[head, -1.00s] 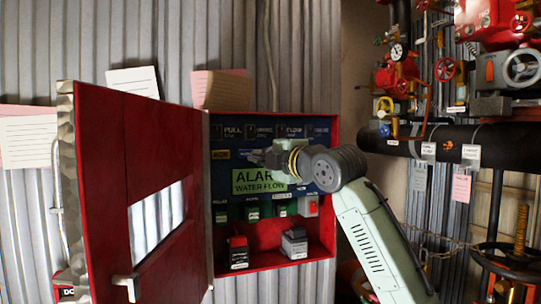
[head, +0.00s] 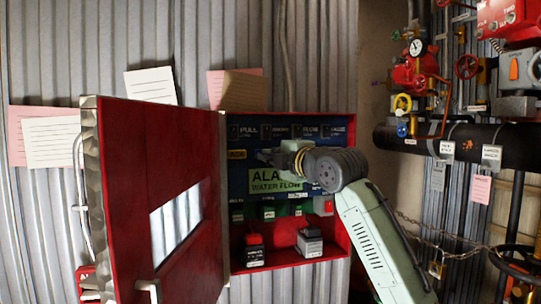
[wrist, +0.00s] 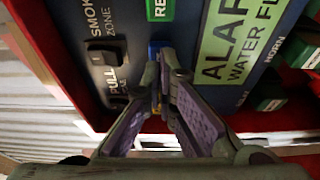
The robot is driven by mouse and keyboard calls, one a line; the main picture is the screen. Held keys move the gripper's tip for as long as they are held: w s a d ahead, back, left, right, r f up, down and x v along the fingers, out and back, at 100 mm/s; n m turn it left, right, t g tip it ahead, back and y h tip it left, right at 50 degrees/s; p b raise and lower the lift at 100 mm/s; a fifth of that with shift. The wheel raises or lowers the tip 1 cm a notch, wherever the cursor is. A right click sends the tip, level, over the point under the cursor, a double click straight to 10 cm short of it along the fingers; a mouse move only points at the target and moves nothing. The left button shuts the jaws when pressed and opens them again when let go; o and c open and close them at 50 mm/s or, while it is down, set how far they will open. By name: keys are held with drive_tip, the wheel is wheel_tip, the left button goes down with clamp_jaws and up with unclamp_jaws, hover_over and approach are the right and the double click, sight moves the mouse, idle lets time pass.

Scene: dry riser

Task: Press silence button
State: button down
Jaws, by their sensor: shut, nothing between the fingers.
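The alarm panel (head: 241,186) is dark blue and sits inside an open red cabinet. My gripper (head: 264,156) is in front of its upper middle, above the green "ALARM WATER FLOW" sign (head: 262,187). In the wrist view my gripper (wrist: 164,62) is shut and empty. Its fingertips are close to a blue button (wrist: 158,47) beside a green label starting "RE" (wrist: 160,9). Whether they touch it I cannot tell. I can read no "silence" label; the fingers hide part of the panel.
The red cabinet door (head: 150,200) stands open at the left. Green switches (head: 268,211) and a red-topped switch (head: 323,206) line the panel's lower part. Two small boxes stand on the cabinet floor. A black pipe (head: 470,143) with valves is at the right.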

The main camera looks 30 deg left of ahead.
drive_tip(key=shift+w+a, duration=0.15)
drive_tip(key=shift+a, duration=0.05)
drive_tip(key=s+d+b, duration=0.1)
drive_tip(key=s+d, duration=0.3)
drive_tip(key=shift+d, duration=0.25)
idle(0.3)
idle(0.6)
